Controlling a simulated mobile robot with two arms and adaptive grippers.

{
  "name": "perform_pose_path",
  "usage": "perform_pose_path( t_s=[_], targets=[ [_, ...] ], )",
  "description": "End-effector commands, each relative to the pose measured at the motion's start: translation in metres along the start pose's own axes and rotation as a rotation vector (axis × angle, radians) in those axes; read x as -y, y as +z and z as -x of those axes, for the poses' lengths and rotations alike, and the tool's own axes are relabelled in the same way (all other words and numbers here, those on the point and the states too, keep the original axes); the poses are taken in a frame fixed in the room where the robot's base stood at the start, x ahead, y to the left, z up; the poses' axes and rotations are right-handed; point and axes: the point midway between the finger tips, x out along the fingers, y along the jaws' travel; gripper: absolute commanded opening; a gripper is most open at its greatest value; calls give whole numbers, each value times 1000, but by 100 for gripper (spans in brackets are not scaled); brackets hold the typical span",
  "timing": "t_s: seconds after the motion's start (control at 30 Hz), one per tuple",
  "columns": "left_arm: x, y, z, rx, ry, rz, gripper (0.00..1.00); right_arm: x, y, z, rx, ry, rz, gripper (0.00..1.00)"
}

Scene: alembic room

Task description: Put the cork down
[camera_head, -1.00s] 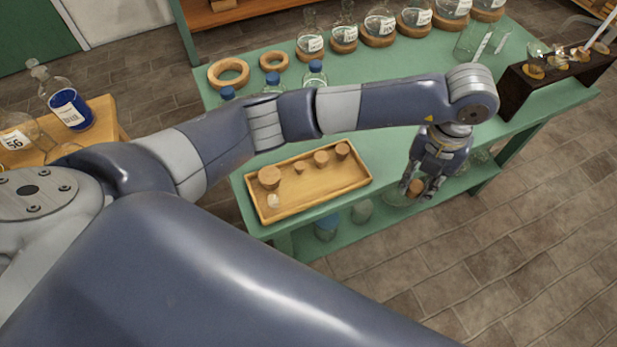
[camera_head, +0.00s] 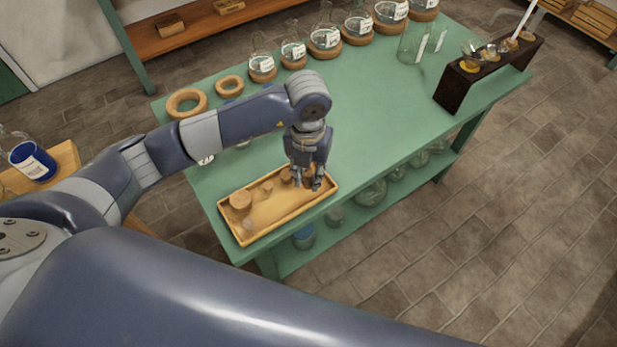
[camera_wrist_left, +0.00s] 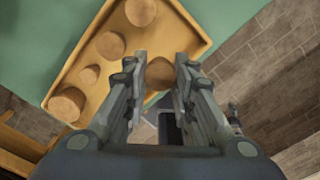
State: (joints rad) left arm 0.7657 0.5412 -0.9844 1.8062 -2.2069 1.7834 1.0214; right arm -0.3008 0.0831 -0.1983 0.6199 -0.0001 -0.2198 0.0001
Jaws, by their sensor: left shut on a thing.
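My left gripper (camera_head: 307,184) is over the right end of the wooden tray (camera_head: 270,216) on the green table. In the left wrist view my gripper (camera_wrist_left: 160,80) is shut on a round brown cork (camera_wrist_left: 160,72), held between the two fingers near the tray's edge (camera_wrist_left: 203,38). I cannot tell whether the cork touches the tray. Several other corks are in the tray, including a large one (camera_head: 240,201) at the left and a small one (camera_head: 267,187). My right gripper is not in view.
Round flasks on cork rings (camera_head: 325,40) line the table's back edge. Two empty cork rings (camera_head: 187,103) lie at the back left. A dark rack (camera_head: 470,80) stands at the right. The tabletop between tray and rack (camera_head: 385,120) is clear.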

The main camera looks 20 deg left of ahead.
Motion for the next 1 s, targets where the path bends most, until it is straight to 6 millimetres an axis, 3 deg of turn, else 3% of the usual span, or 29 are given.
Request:
perform_pose_path(
  t_s=[0.23,0.6,0.63,0.7,1.0],
  targets=[
    [0,-1,-30,-5,2,1,0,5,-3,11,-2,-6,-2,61],
    [0,0,-38,-1,1,0,0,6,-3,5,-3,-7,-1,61],
    [0,0,-36,-1,1,0,28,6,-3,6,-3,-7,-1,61],
    [0,0,-36,-1,1,0,44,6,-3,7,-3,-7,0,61],
    [0,0,-35,-1,2,0,44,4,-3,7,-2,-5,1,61]
  ],
)
